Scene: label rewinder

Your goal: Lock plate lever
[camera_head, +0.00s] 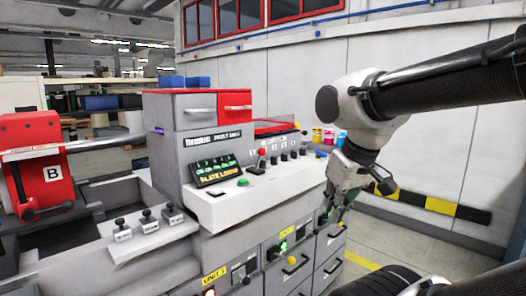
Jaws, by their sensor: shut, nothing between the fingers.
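The grey machine (225,200) carries a lit display (213,170) whose yellow bottom line seems to read "PLATE LOOSE". Three small black-knobbed levers on labelled white blocks stand on the left ledge: a left one (122,230), a middle one (148,220) and a right one (173,212). A red-knobbed lever (262,153) stands on the control panel. The labels are too small to read, so I cannot tell which is the plate lever. My gripper (338,210) is shut and empty, pointing down at the right end of the machine, apart from all these levers.
A red unit marked B (38,165) with a black handle stands at the far left. A green button (243,182) and several black knobs line the panel. Drawers with handles (292,262) are below. Free floor (425,248) lies at the right.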

